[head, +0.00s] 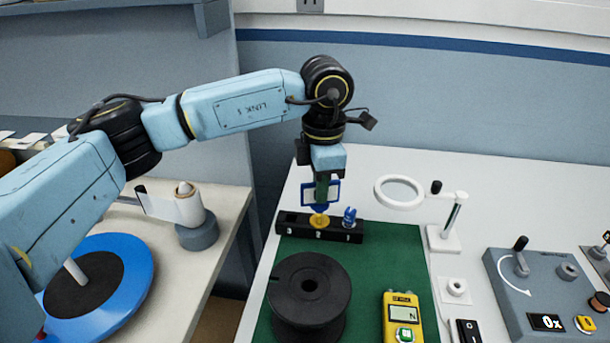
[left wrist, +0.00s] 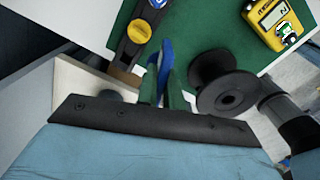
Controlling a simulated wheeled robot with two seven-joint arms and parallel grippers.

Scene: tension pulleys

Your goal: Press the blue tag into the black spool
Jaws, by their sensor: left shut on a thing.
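My left gripper (head: 322,188) points down above the black rack and is shut on a blue tag (head: 307,192) with a pale face. In the left wrist view the blue tag (left wrist: 166,58) shows edge-on between the green fingers (left wrist: 163,85). The black spool (head: 309,290) stands upright on the green mat, nearer than the rack, with an open hole in its top. It also shows in the left wrist view (left wrist: 222,80), to the right of the fingers and apart from them. My right gripper is not in view.
The numbered black rack (head: 290,226) holds a yellow round piece (head: 319,221) and a small blue piece (head: 350,217). A yellow meter (head: 402,315) lies right of the spool on the green mat (head: 385,255). A magnifier (head: 400,191) stands behind; a grey control box (head: 530,290) is at right.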

